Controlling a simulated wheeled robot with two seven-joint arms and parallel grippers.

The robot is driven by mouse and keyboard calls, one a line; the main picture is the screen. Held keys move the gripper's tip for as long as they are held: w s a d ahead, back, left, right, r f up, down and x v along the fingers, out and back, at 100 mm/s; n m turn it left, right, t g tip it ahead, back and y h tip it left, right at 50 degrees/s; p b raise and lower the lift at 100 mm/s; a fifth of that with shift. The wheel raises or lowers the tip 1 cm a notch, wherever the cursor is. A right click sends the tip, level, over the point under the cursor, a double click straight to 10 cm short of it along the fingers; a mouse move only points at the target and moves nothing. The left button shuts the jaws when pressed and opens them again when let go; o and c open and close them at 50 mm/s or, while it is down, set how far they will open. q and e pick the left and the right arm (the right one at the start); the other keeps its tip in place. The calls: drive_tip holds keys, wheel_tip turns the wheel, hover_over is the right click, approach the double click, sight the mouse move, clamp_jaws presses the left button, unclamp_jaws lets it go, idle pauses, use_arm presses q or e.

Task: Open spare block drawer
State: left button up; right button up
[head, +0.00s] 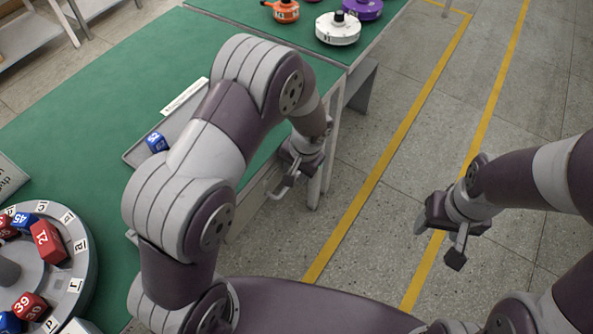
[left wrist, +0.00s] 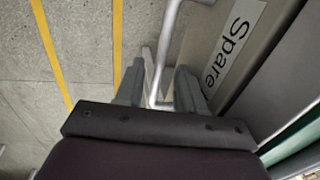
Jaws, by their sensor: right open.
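The spare block drawer (left wrist: 205,40) shows its front with a "Spare" label (left wrist: 236,45) in the left wrist view. Its metal bar handle (left wrist: 166,45) runs between the two fingers of my left gripper (left wrist: 158,88). The fingers stand apart, with gaps beside the bar. In the head view my left gripper (head: 283,182) is at the table's right side, by the handle, partly hidden by its own wrist. My right gripper (head: 438,240) is open and empty over the floor at the right. Much of the drawer is hidden behind my left arm in the head view.
The green table (head: 80,125) holds a grey tray (head: 135,155) with a blue block (head: 156,142) and a round lettered dial (head: 85,265) with red and blue blocks. Motors, one white (head: 338,29), stand on the far table. The floor at right is clear.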

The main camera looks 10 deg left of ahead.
use_arm(q)
clamp_jaws()
drive_tip(key=shift+d, duration=0.15)
